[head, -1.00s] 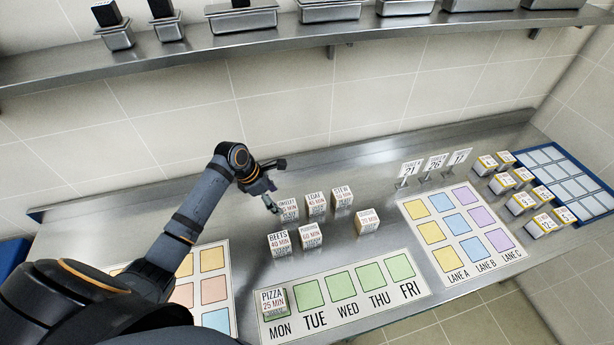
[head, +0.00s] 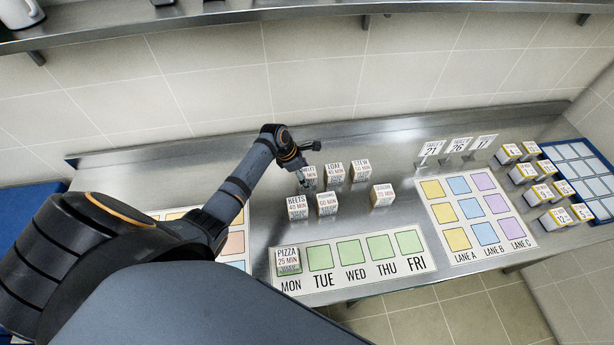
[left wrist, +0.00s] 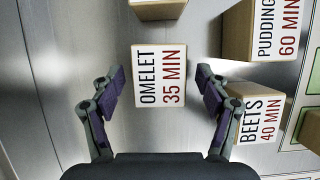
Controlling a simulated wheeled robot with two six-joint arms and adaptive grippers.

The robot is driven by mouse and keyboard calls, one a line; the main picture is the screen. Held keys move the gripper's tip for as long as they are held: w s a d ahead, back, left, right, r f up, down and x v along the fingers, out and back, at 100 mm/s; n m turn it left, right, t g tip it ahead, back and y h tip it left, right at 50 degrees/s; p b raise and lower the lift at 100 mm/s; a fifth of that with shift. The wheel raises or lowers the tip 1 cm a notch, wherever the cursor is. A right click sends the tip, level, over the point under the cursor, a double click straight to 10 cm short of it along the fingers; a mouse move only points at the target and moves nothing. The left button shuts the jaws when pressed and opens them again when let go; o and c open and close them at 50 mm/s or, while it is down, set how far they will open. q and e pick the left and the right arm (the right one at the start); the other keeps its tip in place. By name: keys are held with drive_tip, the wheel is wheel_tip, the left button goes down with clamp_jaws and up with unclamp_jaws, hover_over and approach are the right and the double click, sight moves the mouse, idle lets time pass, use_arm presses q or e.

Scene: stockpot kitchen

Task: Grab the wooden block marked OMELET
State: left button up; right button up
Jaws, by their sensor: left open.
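The wooden block marked OMELET, 35 MIN (left wrist: 159,92) shows its white label face in the left wrist view, centred between my fingers. In the head view the OMELET block (head: 310,173) is at the left of the back row, partly hidden by my gripper. My left gripper (head: 301,179) is over it, pointing down. In the left wrist view my left gripper (left wrist: 160,77) is open, with a finger on each side of the block and a visible gap on both sides. My right gripper is not in view.
The BEETS block (left wrist: 260,120) and PUDDING block (left wrist: 240,30) stand close on the right in the left wrist view. LOAF (head: 334,172), STEW (head: 360,170) and another block (head: 382,196) stand to the right. PIZZA (head: 288,261) is on the MON square.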

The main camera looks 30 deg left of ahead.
use_arm(q)
drive_tip(key=shift+x, duration=0.9)
drive_tip(key=shift+w, duration=0.1)
drive_tip(key=c, duration=1.2)
drive_tip(key=shift+c, duration=0.6)
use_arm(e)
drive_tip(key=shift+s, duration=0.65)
use_arm(q)
drive_tip(key=shift+r, duration=0.1)
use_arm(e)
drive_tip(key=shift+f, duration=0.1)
